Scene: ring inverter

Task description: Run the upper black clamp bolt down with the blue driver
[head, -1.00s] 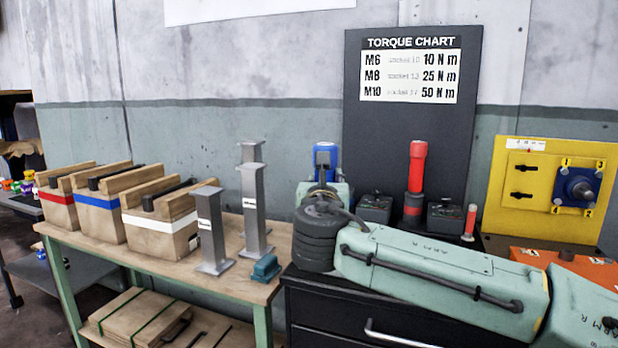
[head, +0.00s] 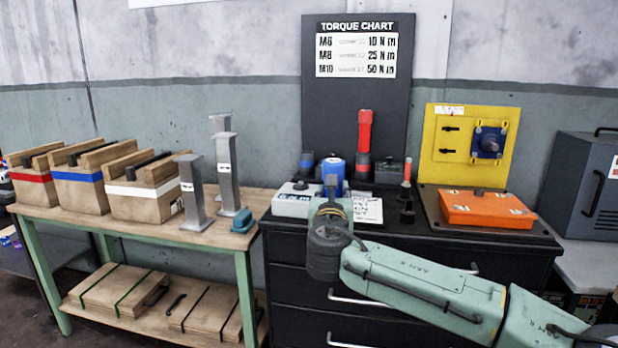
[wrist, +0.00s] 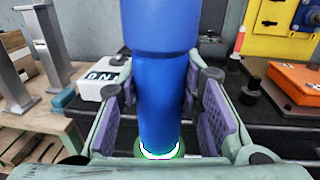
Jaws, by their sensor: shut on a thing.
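The blue driver (head: 333,172) stands upright in my gripper (head: 328,203) above the black cabinet top in the head view. In the wrist view the blue driver (wrist: 163,85) fills the middle, between the purple-padded fingers of my gripper (wrist: 165,115). A lit ring shows near its lower end. The yellow panel (head: 433,168) stands upright at the right back. The upper black clamp bolt (head: 451,128) is on its left half, above a second black bolt (head: 448,151). My gripper is well to the left of the panel and apart from it.
A red driver (head: 364,140) stands behind, between my gripper and the panel. An orange case (head: 487,209) lies before the panel. A white-topped box (head: 292,200) is beside my gripper. Grey posts (head: 194,190) stand on the left table. A grey cabinet (head: 585,185) is at the right.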

